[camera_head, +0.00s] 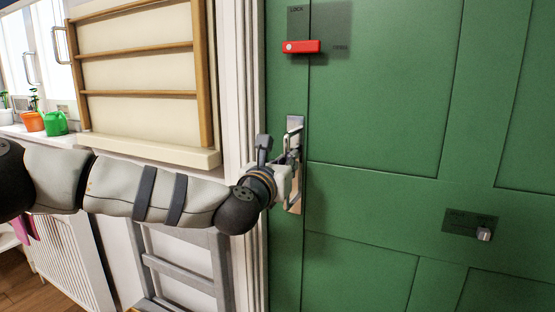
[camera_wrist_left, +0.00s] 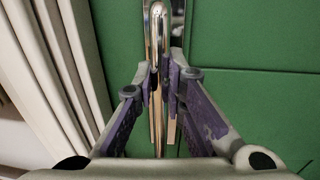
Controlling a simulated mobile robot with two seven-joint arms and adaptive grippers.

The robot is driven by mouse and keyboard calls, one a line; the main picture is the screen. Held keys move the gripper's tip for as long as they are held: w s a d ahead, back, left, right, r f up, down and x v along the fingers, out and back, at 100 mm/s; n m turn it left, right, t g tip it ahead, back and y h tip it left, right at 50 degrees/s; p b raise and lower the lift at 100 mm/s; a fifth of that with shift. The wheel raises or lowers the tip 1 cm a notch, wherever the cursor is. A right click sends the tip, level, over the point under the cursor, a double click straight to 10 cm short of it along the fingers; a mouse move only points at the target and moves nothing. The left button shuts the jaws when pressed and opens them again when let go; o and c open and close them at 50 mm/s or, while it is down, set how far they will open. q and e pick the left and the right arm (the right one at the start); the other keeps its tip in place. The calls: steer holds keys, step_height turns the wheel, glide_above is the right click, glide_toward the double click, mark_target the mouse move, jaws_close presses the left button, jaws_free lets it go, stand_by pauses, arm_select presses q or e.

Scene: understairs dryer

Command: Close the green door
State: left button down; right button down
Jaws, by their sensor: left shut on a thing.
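The green door (camera_head: 380,110) fills the right of the head view. Its left edge lies along the white frame, and I see no clear gap there. A silver handle on a metal plate (camera_head: 295,123) sits near that edge. My left gripper (camera_head: 290,165) is at the handle. In the left wrist view, my left gripper (camera_wrist_left: 165,90) has its two fingers closed around the metal handle (camera_wrist_left: 157,22), with the green door (camera_wrist_left: 250,80) behind. The part of the handle between the fingers is partly hidden. My right gripper is not in view.
A red lock bar (camera_head: 301,47) is above the handle, and a small knob plate (camera_head: 470,226) is at lower right. White door frame (camera_head: 240,80) stands left of the door. A wooden rack (camera_head: 140,95), grey ladder (camera_head: 185,265) and white radiator (camera_head: 68,260) are at left.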

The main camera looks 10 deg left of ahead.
arm_select(q)
steer(key=shift+s+d+f, duration=0.1)
steer(key=shift+s+f, duration=0.2)
steer(key=c, duration=1.8)
jaws_free()
steer(key=shift+c, duration=0.2)
steer(key=shift+o, duration=1)
steer(key=shift+s+r, duration=0.2)
steer(key=s+a, duration=0.1)
steer(key=s, duration=1.1)
steer(key=shift+a, duration=0.35)
